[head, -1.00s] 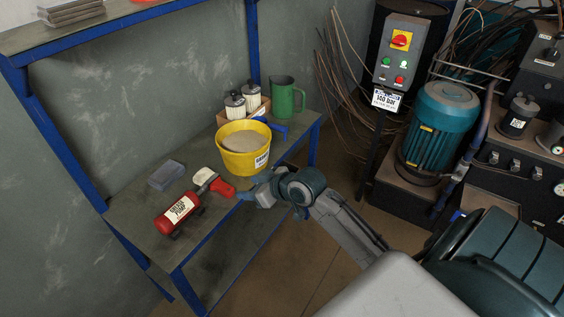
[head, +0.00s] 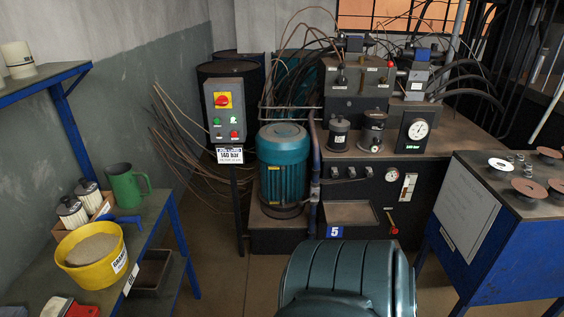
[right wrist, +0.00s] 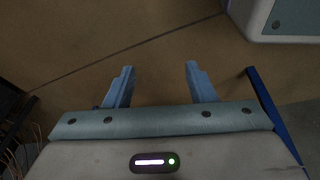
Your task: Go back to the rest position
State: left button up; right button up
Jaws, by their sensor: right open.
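My right gripper (right wrist: 158,70) shows in the right wrist view with its two blue fingers spread apart. Nothing is between them, and only brown floor (right wrist: 150,30) lies beyond. Neither gripper is in the head view now. My left gripper is not in view at all.
At left, a blue-framed bench holds a yellow bucket (head: 90,275), a green jug (head: 124,188) and white-bodied filters (head: 72,213). A control box (head: 224,110), a teal motor (head: 283,165) and a hydraulic unit stand ahead. A blue cabinet (head: 505,235) with several discs stands right. Floor shows between.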

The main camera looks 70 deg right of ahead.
jog(key=s+a+f+g, duration=0.1)
jog(key=s+f, duration=0.3)
jog(key=s, duration=0.5)
jog(key=shift+a, duration=0.45)
jog(key=shift+s, duration=0.1)
